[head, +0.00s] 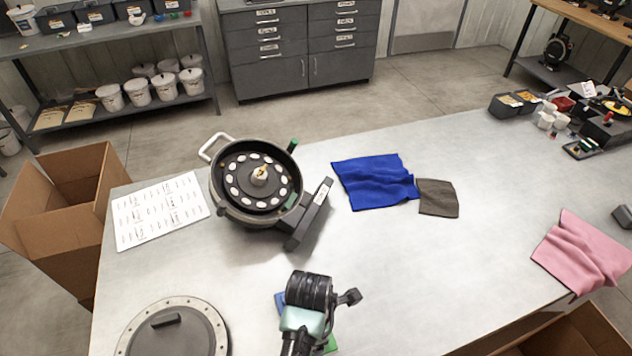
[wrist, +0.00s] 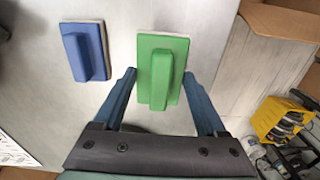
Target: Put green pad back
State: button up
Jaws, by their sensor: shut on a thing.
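The green pad (wrist: 174,50), a flat block with a raised bar handle, is between the fingers of my gripper (wrist: 160,76) in the wrist view. My gripper is shut on it. In the head view a green edge (head: 331,344) of it shows beside my arm; the arm hides most of it and the fingers. I cannot tell whether it touches the table. The blue pad (wrist: 83,52), similar in shape, lies apart to its left. In the head view only a blue corner (head: 280,300) shows.
On the table (head: 420,290) stand a round seed meter (head: 222,205), a white chart (head: 160,210) and a round lid (head: 170,335). Blue (head: 372,180), grey (head: 437,197) and pink (head: 580,250) cloths lie to the right. Cardboard boxes (head: 60,215) flank the table. The middle front is clear.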

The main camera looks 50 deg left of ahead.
jog(key=shift+f, duration=2.4)
jog(key=shift+f, duration=0.1)
jog(key=o, duration=1.4)
notch_tip(320, 180, up, 12)
jog(key=shift+r, duration=0.15)
jog(key=shift+w, duration=0.1)
